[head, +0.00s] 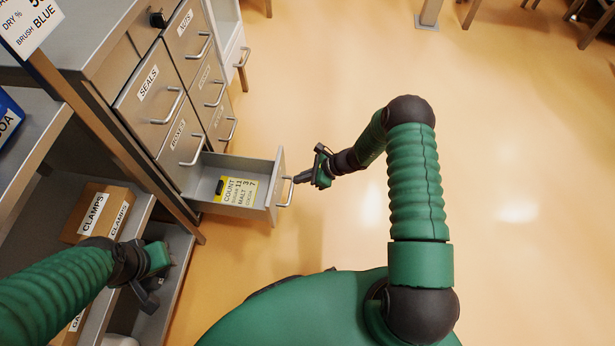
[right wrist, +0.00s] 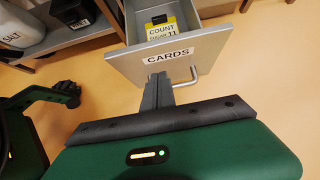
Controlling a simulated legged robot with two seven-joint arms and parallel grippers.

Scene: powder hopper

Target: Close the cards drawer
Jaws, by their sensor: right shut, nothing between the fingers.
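The cards drawer (head: 235,185) is pulled open at the bottom of the grey cabinet, and a yellow and white count card (head: 238,190) lies in it. In the right wrist view its front panel (right wrist: 205,55) carries the label CARDS. Its bar handle (head: 287,192) is on the outer face. My right gripper (head: 302,178) is shut and empty, with its fingertips close to the drawer front beside the handle. I cannot tell whether they touch it. My left gripper (head: 152,285) is at lower left, by the shelf, away from the drawer; its fingers are unclear.
Closed drawers, including SEALS (head: 150,85), sit above the open one. A CLAMPS box (head: 95,205) stands on the left shelf. In the right wrist view a SALT container (right wrist: 22,30) shows at upper left.

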